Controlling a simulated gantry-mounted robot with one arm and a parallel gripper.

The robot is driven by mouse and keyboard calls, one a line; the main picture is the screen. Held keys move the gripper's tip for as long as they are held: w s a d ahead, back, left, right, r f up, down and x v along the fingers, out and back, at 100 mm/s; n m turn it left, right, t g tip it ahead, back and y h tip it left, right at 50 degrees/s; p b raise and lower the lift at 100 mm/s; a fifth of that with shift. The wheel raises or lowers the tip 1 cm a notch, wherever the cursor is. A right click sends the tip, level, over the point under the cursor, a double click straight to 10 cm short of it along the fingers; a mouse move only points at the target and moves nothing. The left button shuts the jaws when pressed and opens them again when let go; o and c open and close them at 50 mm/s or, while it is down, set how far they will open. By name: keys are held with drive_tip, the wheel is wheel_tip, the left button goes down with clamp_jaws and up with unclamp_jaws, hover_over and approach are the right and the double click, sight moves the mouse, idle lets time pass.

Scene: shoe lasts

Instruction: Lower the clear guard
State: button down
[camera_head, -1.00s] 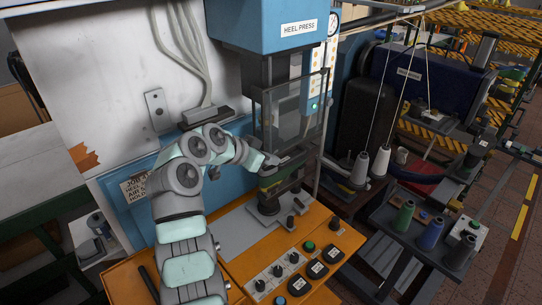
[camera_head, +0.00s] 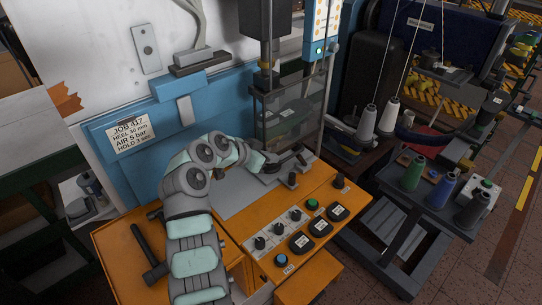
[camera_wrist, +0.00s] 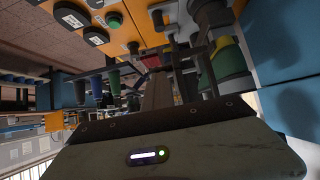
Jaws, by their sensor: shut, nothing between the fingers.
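The clear guard (camera_head: 288,128), a smoky see-through panel in a dark frame, sits low on the press in the head view, its lower edge near the press bed. My gripper (camera_head: 296,156) is shut and empty at the guard's lower edge, just above the bed. I cannot tell whether it touches the guard. In the wrist view, a green and yellow piece with a dark part (camera_wrist: 228,65) is close to my fingers (camera_wrist: 158,88).
The orange console (camera_head: 325,195) with knobs and buttons lies in front of the bed. A hammer (camera_head: 148,252) lies at its left. Thread cones (camera_head: 412,175) stand on a dark table at right. A job card (camera_head: 131,134) hangs on the blue panel.

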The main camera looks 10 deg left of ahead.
drive_tip(key=shift+f, duration=0.35)
drive_tip(key=shift+r, duration=0.1)
